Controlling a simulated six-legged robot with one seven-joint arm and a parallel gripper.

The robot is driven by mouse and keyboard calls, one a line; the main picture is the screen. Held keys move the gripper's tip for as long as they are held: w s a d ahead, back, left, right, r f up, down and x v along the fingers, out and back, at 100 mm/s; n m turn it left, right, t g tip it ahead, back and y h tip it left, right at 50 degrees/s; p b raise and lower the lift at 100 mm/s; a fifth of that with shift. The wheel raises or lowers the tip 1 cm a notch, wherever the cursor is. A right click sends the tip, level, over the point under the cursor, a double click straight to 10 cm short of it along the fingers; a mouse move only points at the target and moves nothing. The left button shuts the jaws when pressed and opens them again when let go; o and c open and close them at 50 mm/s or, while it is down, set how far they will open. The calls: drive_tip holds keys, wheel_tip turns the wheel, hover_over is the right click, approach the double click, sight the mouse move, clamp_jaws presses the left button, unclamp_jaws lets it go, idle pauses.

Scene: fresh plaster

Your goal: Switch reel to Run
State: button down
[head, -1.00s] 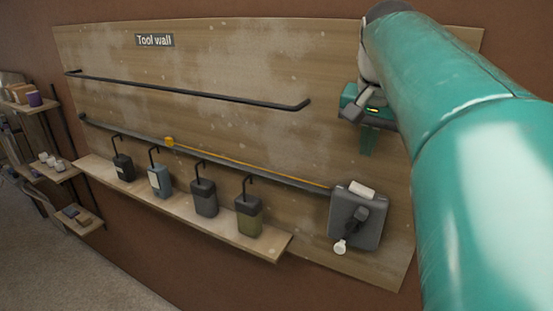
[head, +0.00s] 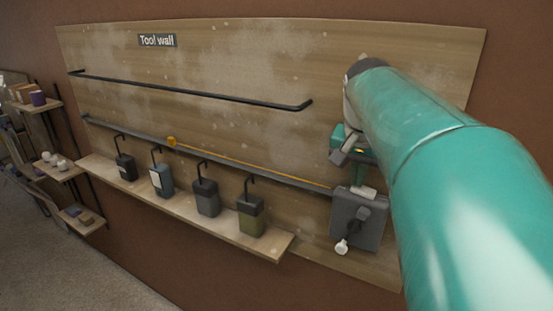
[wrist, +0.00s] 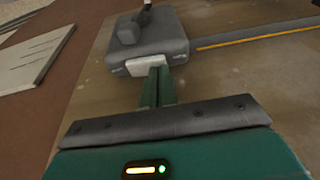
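The reel is a dark grey box (head: 352,222) at the lower right of the tool wall, with a black knob and a white round piece (head: 341,247) below it. A white switch (head: 364,193) sits on its top edge. In the wrist view the switch (wrist: 148,64) lies between two small markings too small to read. My gripper (head: 366,180) is just above the switch. In the wrist view its green fingers (wrist: 157,72) are together, with nothing seen between them, and their tips overlap the switch's near edge. I cannot tell whether they touch it or which way it is tilted.
A dark rail with an orange line (head: 260,172) runs left from the reel. An empty black bar (head: 190,92) is above. Shelves (head: 55,170) stand at far left.

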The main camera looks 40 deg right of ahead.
drive_tip(key=shift+w+f+g, duration=0.2)
drive_tip(key=shift+f+g, duration=0.05)
drive_tip(key=shift+g, duration=0.05)
drive_tip(key=shift+s, duration=0.1)
drive_tip(key=shift+s+d+r, duration=0.25)
drive_tip(key=shift+s+d, duration=0.05)
drive_tip(key=shift+s, duration=0.35)
drive_tip(key=w+a+r, duration=0.1)
drive_tip(key=a+r, duration=0.1)
drive_tip(key=r, duration=0.4)
drive_tip(key=w+a+r, duration=0.1)
drive_tip(key=a+r, duration=0.1)
drive_tip(key=r, duration=0.5)
drive_tip(key=shift+w+a, duration=0.15)
drive_tip(key=shift+w, duration=0.15)
